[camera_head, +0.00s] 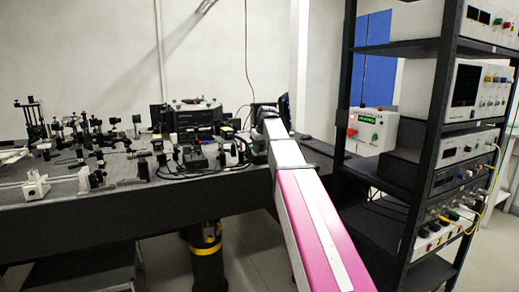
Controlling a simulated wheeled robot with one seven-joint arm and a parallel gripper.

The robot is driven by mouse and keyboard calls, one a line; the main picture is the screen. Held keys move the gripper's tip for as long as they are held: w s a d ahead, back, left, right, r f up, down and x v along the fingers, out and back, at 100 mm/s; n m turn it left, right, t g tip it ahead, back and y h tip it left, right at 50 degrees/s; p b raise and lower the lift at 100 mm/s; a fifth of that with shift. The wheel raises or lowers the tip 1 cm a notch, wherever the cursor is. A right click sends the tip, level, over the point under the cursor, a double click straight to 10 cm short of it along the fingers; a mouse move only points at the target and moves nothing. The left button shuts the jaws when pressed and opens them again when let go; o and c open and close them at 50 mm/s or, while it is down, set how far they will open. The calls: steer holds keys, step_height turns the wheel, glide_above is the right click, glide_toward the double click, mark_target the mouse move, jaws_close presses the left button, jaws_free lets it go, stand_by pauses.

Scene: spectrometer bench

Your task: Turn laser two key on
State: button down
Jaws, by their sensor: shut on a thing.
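My pink and white arm reaches from the lower right up to the right part of the optical bench (100,222). Its far end stops among dark equipment there. My gripper cannot be made out; it is hidden behind the arm's end or merges with the dark shapes. The laser two key cannot be picked out either. What lies directly behind the arm's end is hidden.
A black rack (424,150) with several instruments stands close on the right. Optics mounts (85,138) and a dark housing (193,115) crowd the bench.

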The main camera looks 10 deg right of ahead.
steer(key=shift+m, duration=0.5)
steer(key=c, duration=1)
jaws_free()
steer(key=shift+o, duration=0.2)
steer(key=a+v, duration=0.1)
steer(key=v, duration=0.9)
steer(key=shift+s+d+r, duration=0.25)
steer(key=shift+r, duration=0.2)
